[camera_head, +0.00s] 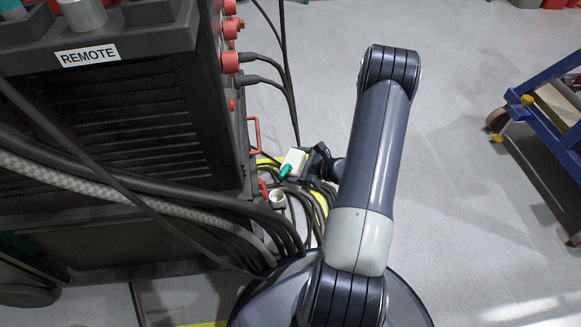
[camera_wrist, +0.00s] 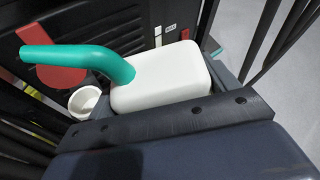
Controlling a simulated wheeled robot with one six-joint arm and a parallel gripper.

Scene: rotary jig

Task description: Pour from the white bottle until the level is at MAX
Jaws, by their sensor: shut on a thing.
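The white bottle (camera_wrist: 165,78) with a bent green spout (camera_wrist: 80,58) fills the middle of the wrist view. My gripper (camera_head: 312,162) is shut on the bottle (camera_head: 294,160). The spout reaches left across the machine's front, and its tip lies in front of a red part. A round white open filler cup (camera_wrist: 84,101) sits below the spout; it also shows in the head view (camera_head: 278,198), below the bottle. No liquid stream is visible. A narrow pale strip with small labels (camera_wrist: 171,28) is on the dark panel behind the bottle; I cannot read its level.
The black machine (camera_head: 120,120) marked REMOTE stands at the left, with red connectors (camera_head: 230,62) on its side. Thick cables (camera_head: 150,195) run across its front and close around the cup. A blue cart (camera_head: 545,125) stands at the right. The grey floor between is clear.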

